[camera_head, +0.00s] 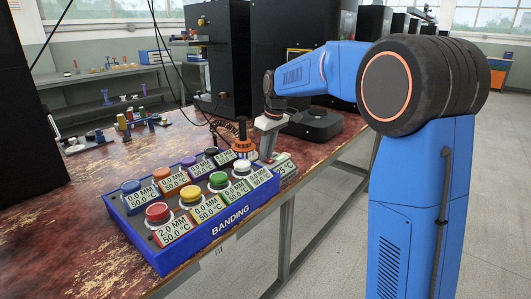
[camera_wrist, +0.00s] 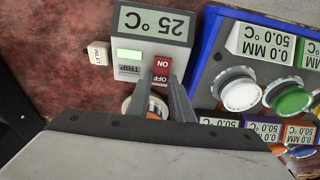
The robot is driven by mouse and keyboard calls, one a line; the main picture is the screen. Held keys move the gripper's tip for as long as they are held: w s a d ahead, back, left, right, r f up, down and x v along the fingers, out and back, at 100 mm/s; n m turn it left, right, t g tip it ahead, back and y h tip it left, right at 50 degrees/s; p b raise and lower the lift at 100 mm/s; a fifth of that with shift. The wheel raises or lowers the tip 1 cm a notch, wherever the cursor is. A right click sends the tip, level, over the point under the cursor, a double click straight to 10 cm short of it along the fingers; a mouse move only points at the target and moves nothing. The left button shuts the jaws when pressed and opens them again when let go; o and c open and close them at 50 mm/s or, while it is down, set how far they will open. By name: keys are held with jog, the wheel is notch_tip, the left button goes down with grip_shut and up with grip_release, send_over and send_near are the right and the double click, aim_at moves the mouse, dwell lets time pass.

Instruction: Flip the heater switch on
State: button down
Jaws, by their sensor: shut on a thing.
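The heater box (camera_wrist: 185,22) is a small grey controller on the bench, with a display reading 25 °C (camera_wrist: 155,22). Its red switch (camera_wrist: 162,68) has OFF and ON lettering near it; I cannot tell which way the rocker is tipped. A lit green panel (camera_wrist: 129,55) sits beside it, next to the word TRIP. My gripper (camera_wrist: 166,88) is shut on the switch, with its fingertips at the switch's lower end in the wrist view. In the head view my gripper (camera_head: 266,156) reaches down to the box (camera_head: 288,167), hiding its switch.
A blue BANDING tray (camera_head: 215,247) with several coloured-lid jars and reading cards stands close beside the box. An orange piece with a dark handle (camera_head: 243,140) stands behind it. Dark machines (camera_head: 290,60) line the back. The bench's left front is clear.

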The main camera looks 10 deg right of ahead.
jog(key=shift+s, duration=0.1)
dwell(0.3)
jog(key=c, duration=1.6)
grip_release()
jog(key=shift+o, duration=0.2)
jog(key=v, duration=1.7)
jog(key=shift+s+d, duration=0.3)
jog(key=shift+s, duration=0.05)
jog(key=shift+s+r, duration=0.1)
jog(key=shift+r, duration=0.05)
